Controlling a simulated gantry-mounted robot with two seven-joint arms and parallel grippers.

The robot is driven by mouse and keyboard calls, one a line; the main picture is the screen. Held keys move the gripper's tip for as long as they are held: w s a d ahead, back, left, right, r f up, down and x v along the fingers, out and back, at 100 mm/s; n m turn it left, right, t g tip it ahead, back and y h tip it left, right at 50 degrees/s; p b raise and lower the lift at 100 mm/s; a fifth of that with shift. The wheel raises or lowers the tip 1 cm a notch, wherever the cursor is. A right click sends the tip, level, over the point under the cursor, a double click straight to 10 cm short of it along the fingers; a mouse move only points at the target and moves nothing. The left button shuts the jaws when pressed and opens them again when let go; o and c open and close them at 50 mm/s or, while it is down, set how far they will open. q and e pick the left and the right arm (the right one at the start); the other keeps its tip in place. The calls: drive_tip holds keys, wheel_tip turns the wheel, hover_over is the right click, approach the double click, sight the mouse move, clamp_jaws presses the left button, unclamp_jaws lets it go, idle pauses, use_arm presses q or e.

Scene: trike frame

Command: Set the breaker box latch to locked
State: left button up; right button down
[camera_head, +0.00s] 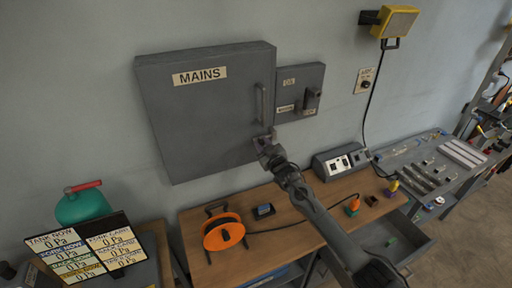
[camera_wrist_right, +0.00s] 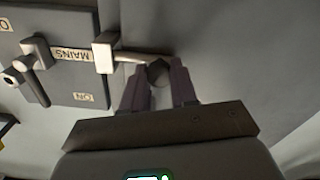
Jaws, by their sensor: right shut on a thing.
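The breaker box (camera_head: 205,110) is a large grey wall cabinet labelled MAINS, with its door closed. A vertical bar handle (camera_head: 262,103) is on the door's right side. My right gripper (camera_head: 266,140) is at the door's lower right, below that handle, and covers the latch in the head view. In the right wrist view, my right gripper (camera_wrist_right: 159,85) has its two fingers on either side of a small dark piece, which appears to be the latch (camera_wrist_right: 158,71). The latch's exact angle is hard to tell. My left gripper is not in view.
A smaller grey switch box (camera_head: 300,90) with a lever is mounted just right of the breaker box. Below is a wooden bench with an orange cable reel (camera_head: 224,232) and a grey control box (camera_head: 341,162). A yellow lamp (camera_head: 394,22) hangs upper right.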

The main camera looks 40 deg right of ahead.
drive_tip(key=shift+d, duration=0.2)
drive_tip(key=c, duration=0.9)
unclamp_jaws()
drive_tip(key=shift+d, duration=0.1)
drive_tip(key=shift+o, duration=0.2)
drive_tip(key=shift+s, duration=0.15)
drive_tip(key=shift+s, duration=0.2)
drive_tip(key=s+a+b, duration=0.1)
drive_tip(key=s+a, duration=0.1)
drive_tip(key=s, duration=0.8)
drive_tip(key=shift+a, duration=0.1)
